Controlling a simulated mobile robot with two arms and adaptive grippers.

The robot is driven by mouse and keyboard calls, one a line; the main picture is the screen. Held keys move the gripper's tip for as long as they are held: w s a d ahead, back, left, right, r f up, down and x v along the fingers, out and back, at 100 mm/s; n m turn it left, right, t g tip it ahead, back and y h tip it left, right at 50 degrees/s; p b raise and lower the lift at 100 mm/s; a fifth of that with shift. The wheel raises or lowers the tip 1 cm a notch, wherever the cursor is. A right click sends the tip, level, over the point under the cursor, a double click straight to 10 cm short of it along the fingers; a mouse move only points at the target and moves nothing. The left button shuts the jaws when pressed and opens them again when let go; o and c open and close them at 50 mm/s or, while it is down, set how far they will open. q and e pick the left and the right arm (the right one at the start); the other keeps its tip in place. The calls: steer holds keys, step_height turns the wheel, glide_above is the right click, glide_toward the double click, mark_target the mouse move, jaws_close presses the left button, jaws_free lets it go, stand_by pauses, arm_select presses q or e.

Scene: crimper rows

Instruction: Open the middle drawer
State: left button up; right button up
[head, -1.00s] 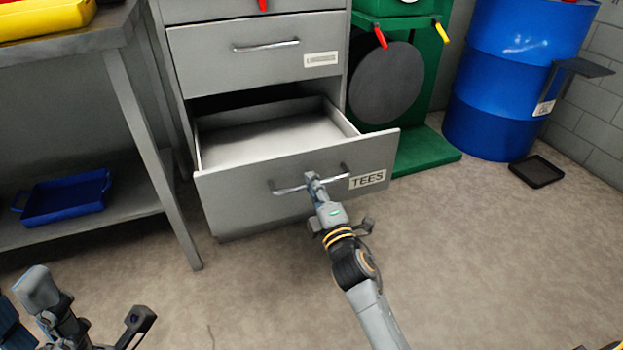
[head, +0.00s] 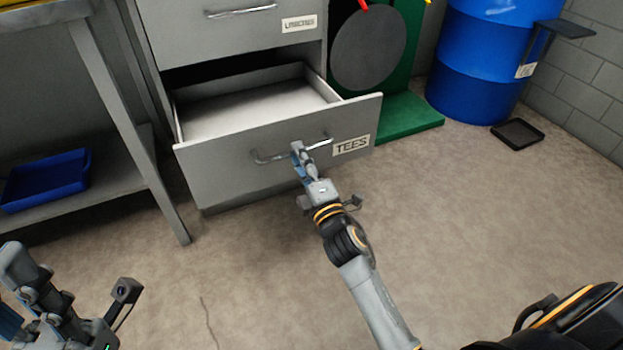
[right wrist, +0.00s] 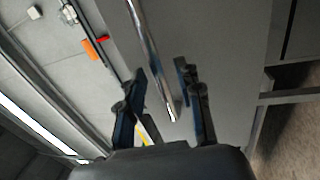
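A grey cabinet holds stacked drawers. The lower drawer in view, labelled TEES (head: 230,162), is pulled well out and looks empty inside. The drawer above it (head: 180,38), with a small label hard to read, is shut. My right gripper (head: 298,150) is at the TEES drawer's bar handle (head: 264,158). In the right wrist view the handle bar (right wrist: 146,45) runs between my two fingers (right wrist: 163,92), which stand apart with gaps beside the bar. My left gripper (head: 15,262) is at the lower left, away from the cabinet; its finger opening is unclear.
A grey workbench with a blue tray (head: 45,180) on its lower shelf stands to the left. A green stand (head: 405,115) with a dark disc (head: 368,48) and a blue barrel (head: 465,95) stand to the right. A black tray (head: 517,133) lies on the floor. The floor in front is clear.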

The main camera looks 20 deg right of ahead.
steer(key=s+f, duration=0.2)
steer(key=s, duration=0.7)
steer(key=shift+s+d, duration=0.15)
